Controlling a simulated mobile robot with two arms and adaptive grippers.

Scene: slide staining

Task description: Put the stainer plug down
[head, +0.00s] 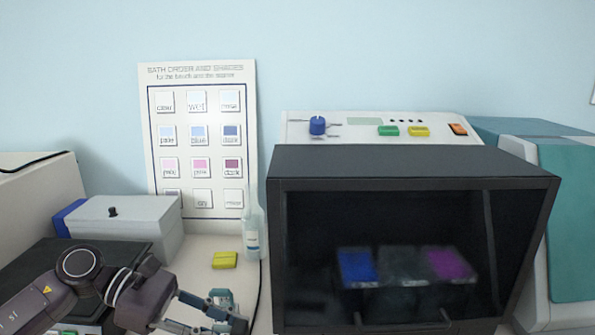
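My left gripper (222,312) reaches in from the lower left, low over the counter at the bottom edge of the head view. I cannot make out the stainer plug. A thin black cord (260,292) runs down the counter just right of the gripper. The stainer (410,160) stands to the right, with a dark window showing blue and purple baths, and a blue knob (317,125) on its top panel. My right gripper is not in view.
A yellow block (224,260) and a clear bottle (251,235) stand beyond the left gripper. A grey box (125,225) is at the left, below a bath-order chart (202,75). Bare counter (205,247) shows around the yellow block. A teal-and-white machine (570,220) is far right.

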